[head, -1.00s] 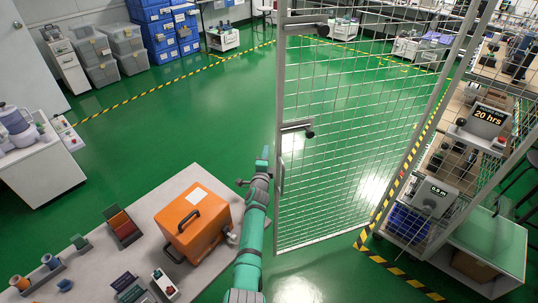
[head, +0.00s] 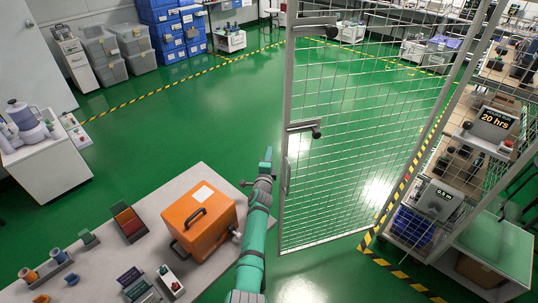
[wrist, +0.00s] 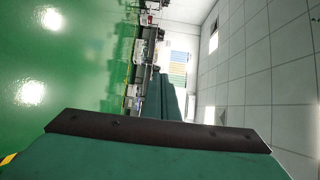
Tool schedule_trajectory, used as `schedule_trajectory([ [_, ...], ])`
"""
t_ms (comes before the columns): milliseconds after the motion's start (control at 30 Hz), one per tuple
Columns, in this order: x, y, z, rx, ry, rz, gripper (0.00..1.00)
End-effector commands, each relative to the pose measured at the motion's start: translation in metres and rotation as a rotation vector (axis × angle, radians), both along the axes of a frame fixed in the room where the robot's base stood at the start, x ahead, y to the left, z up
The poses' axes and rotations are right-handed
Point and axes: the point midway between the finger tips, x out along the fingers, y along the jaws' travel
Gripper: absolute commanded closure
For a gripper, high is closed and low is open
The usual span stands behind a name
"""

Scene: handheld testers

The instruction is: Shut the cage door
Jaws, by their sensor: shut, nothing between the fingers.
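The cage door (head: 365,150) is a grey-framed wire mesh panel in the head view. It stands open, swung out from the cage opening over the green floor. Its free edge is on the left, with a lever handle (head: 303,128) at mid height and a pull handle (head: 286,177) below it. My gripper (head: 268,155) is to the left of the door's free edge, its fingers shut and empty. It appears apart from the door. In the wrist view the green and dark gripper parts (wrist: 160,135) fill the bottom; the door is not visible there.
An orange case (head: 198,222) sits on the grey workbench (head: 130,262) left of my arm. Yellow-black tape (head: 395,212) marks the cage edge. Testers reading "20 hrs" (head: 493,121) and "0.5 m" (head: 437,200) stand inside the cage. Open green floor lies left of the door.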

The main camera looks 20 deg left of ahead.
Motion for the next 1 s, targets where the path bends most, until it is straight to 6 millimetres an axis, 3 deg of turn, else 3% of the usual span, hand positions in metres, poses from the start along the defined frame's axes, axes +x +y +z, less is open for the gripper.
schedule_trajectory([
  [367, -0.009, 0.001, 0.000, 0.003, 0.000, 0.003, 1.00],
  [1000, -0.076, -0.019, 0.000, 0.001, -0.001, 0.003, 1.00],
])
